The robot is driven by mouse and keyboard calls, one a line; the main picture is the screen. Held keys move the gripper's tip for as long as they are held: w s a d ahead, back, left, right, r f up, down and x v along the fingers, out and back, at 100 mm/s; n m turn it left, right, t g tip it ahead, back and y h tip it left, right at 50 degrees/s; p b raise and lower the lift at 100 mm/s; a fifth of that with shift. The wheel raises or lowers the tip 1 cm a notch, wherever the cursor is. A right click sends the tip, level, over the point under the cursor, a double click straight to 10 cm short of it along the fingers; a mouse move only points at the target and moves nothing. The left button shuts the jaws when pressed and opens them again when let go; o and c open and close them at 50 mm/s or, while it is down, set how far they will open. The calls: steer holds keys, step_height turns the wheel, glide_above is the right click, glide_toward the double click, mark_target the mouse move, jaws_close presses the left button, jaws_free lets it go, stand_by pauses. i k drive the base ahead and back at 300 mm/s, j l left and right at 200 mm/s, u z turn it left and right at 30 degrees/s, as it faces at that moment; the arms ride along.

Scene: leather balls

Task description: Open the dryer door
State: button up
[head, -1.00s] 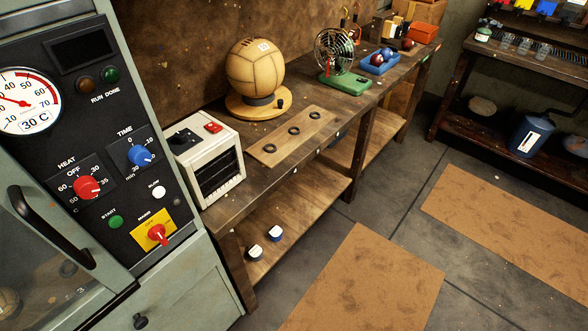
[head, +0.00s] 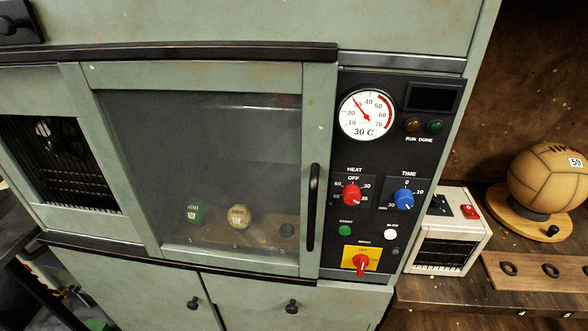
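The dryer is a grey-green cabinet in the middle of the head view. Its door (head: 205,82) has a large glass window and looks shut. A black vertical handle (head: 314,207) is on the door's right side. Through the glass I see a green ball (head: 197,213) and a tan ball (head: 238,216) on a wooden board, with a dark ring to their right. The black control panel (head: 384,145) right of the door has a gauge reading 30 C, a red heat knob, a blue time knob and a red switch on a yellow plate. My gripper is not in view.
A dark vent grille (head: 62,165) is left of the door. Lower cupboard doors with black knobs (head: 292,306) are below. On the right, a wooden bench (head: 450,292) holds a white box (head: 452,232) and a large tan ball (head: 546,180) on a stand.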

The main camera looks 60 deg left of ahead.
mark_target(317, 81)
steer(key=u, duration=0.4)
steer(key=j+u, duration=0.1)
steer(key=u, duration=0.75)
steer(key=j+u, duration=0.1)
steer(key=u, duration=0.3)
steer(key=i+l, duration=0.05)
